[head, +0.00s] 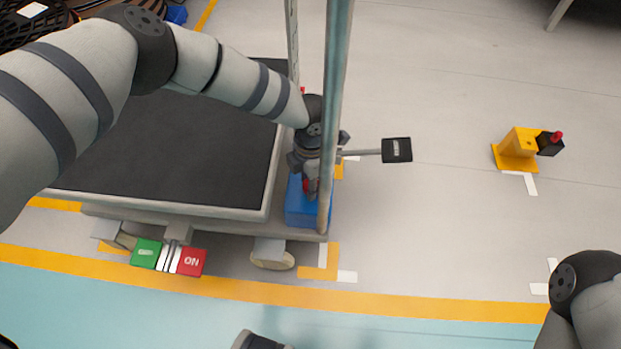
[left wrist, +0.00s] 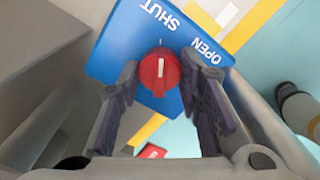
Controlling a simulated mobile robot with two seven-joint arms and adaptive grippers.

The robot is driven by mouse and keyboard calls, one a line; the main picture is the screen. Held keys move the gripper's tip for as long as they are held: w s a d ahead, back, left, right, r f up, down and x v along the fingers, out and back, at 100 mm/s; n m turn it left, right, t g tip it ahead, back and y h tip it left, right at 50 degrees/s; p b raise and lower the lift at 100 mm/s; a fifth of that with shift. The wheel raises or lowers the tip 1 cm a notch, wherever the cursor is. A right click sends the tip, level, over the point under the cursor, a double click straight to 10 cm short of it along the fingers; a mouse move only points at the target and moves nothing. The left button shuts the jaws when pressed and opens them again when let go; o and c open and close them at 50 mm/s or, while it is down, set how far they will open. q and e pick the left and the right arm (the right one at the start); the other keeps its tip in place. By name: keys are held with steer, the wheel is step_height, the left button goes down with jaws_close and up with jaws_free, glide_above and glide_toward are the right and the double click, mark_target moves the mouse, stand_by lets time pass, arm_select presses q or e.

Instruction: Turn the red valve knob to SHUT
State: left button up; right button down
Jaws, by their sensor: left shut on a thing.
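The red valve knob (left wrist: 159,73) sits on a blue panel (left wrist: 125,50) marked SHUT at the upper left and OPEN at the right in the left wrist view. My left gripper (left wrist: 159,80) is shut on the knob, one finger on each side. In the head view my left gripper (head: 311,178) reaches down onto the blue box (head: 302,212), and it hides most of the knob. My right gripper's fingers do not show.
A cart with a dark top (head: 185,150) stands left of the knob. A grey upright pole (head: 337,90) stands close by my left wrist. A dark plate on a rod (head: 397,150) sticks out right. A yellow stand (head: 517,148) and a green-and-red ON block (head: 192,261) also show.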

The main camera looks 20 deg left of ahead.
arm_select(q)
steer(key=shift+n, duration=0.4)
steer(key=o, duration=1.1)
steer(key=shift+o, duration=0.2)
step_height(320, 180, up, 12)
